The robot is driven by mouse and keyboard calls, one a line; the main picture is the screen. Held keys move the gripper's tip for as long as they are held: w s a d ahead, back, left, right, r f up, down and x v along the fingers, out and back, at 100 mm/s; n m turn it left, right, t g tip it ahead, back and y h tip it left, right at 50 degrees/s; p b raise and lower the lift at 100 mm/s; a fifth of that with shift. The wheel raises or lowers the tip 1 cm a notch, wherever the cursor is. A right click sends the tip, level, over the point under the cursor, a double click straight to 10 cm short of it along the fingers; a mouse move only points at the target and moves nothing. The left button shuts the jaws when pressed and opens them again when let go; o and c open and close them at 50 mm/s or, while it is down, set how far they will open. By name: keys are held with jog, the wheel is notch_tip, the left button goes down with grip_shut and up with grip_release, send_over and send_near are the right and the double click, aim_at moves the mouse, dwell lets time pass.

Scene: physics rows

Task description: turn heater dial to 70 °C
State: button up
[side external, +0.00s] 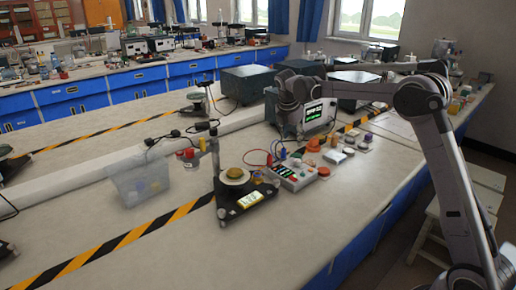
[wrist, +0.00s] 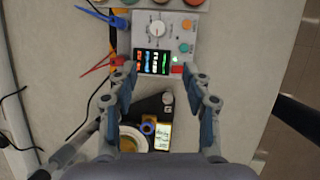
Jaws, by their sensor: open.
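My gripper (wrist: 160,70) is open and empty, its two fingers spread over the lower part of a white control box (wrist: 183,45) in the wrist view. The box carries a round white dial (wrist: 157,29) with scale marks, and a dark display (wrist: 153,62) with coloured bars between the fingertips. Below lies a black stand base (wrist: 155,105) with a small grey knob (wrist: 168,98), a lit yellow-white screen (wrist: 163,136) and a round plate (wrist: 133,141). I cannot tell which knob is the heater dial, nor read its setting. In the side view, the control box (side external: 296,174) is beside the base (side external: 247,208).
Red and blue leads run from the box's left side. A clear plastic bin (side external: 138,181) stands left of the stand.

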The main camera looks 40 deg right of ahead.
aim_at(297, 160)
jog(key=shift+n+g, duration=0.4)
jog(key=shift+n, duration=0.5)
jog(key=x, duration=0.4)
jog(key=w+d+x, duration=0.1)
jog(key=x, duration=0.9)
jog(key=shift+w+d+r, duration=0.15)
jog(key=shift+w+d, duration=0.05)
jog(key=shift+w, duration=0.05)
grip_shut()
